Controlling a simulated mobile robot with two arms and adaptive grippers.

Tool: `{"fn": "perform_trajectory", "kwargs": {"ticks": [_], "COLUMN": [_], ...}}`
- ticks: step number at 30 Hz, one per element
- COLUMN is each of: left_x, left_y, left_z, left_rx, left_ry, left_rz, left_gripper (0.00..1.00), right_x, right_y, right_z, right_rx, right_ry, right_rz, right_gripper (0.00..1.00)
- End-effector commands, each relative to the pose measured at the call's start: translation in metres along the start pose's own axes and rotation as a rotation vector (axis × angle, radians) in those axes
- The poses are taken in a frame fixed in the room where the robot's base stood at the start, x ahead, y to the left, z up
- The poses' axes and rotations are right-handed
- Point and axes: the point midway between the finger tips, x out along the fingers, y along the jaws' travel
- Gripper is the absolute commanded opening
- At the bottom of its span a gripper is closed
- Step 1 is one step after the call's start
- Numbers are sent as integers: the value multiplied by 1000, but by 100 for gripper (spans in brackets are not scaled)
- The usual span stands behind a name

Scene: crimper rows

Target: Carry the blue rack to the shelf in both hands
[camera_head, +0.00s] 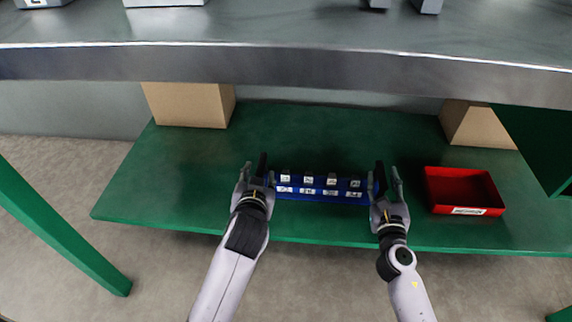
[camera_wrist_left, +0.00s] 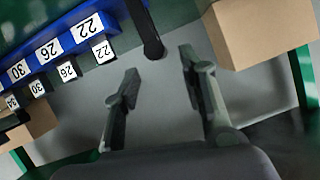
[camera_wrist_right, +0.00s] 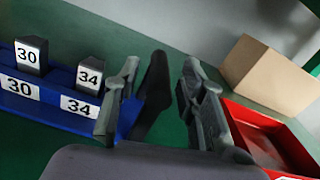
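The blue rack (camera_head: 322,196) rests on the green lower shelf, with a row of dark blocks bearing white number labels. In the left wrist view the rack (camera_wrist_left: 72,22) shows labels 22, 26 and 30; in the right wrist view its end (camera_wrist_right: 52,96) shows 30 and 34. My left gripper (camera_head: 256,178) is at the rack's left end, its fingers apart. A dark upright bar (camera_wrist_left: 146,28) shows beyond its fingertips. My right gripper (camera_head: 387,182) is at the right end, also spread, with a dark bar (camera_wrist_right: 156,82) between its fingers. Contact is not visible.
A red bin (camera_head: 464,171) stands right of my right gripper. Cardboard boxes stand behind at left (camera_head: 185,104) and right (camera_head: 478,127). A grey worktop (camera_head: 290,40) overhangs the back of the green shelf (camera_head: 150,190). Green shelf surface is free left of the rack.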

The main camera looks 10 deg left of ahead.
Motion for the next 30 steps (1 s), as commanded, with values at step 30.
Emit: {"fn": "perform_trajectory", "kwargs": {"ticks": [30], "left_x": [-39], "left_y": [0], "left_z": [0], "left_rx": [0], "left_ry": [0], "left_rz": [-1], "left_gripper": [39], "right_x": [-113], "right_y": [0], "right_z": [-1], "right_rx": [-1], "right_ry": [2], "right_rz": [0], "right_gripper": [37]}}
